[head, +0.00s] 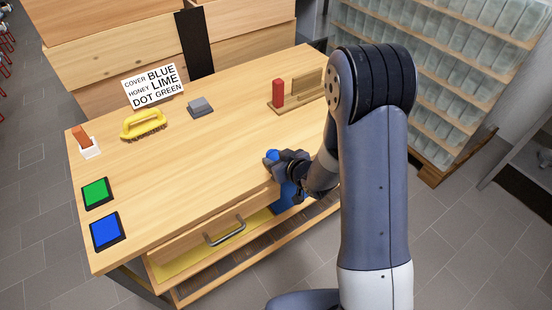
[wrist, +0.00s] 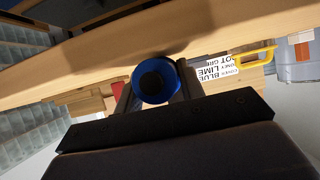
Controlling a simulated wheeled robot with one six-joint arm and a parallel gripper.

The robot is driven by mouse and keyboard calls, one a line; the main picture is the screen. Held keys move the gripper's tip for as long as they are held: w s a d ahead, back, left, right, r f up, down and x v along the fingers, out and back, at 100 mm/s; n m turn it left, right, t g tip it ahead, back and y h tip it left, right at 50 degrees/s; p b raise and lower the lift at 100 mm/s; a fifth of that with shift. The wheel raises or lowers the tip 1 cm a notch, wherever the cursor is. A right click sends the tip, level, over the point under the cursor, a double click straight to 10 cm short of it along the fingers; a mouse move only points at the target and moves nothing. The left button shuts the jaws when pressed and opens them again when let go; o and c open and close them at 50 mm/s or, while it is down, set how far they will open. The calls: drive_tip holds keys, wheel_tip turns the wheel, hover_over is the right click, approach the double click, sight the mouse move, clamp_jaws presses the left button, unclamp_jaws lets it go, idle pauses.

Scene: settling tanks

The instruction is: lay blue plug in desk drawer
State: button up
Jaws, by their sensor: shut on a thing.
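The blue plug shows end-on in the wrist view (wrist: 155,82) as a round blue piece with a dark centre, between the two fingers. My gripper (head: 284,166) is shut on it at the desk's front edge, right of the drawer handle. In the head view, blue shows at the gripper's tip (head: 271,156) and below it; the fingers and arm hide part. The desk drawer (head: 197,239) has a wooden front with a grey handle (head: 225,231). A yellow surface (head: 260,218) shows below and beside that front. I cannot tell how far the drawer is open.
On the desk (head: 215,140) are a yellow-handled brush (head: 143,123), a word sign (head: 153,86), a grey block (head: 200,107), a red peg (head: 278,92) on a stand, an orange-and-white switch (head: 86,143), and green (head: 96,193) and blue (head: 106,231) pads. The desk's front middle is clear.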

drive_tip(key=shift+f, duration=0.2)
drive_tip(key=o, duration=1.1)
drive_tip(key=shift+r, duration=0.15)
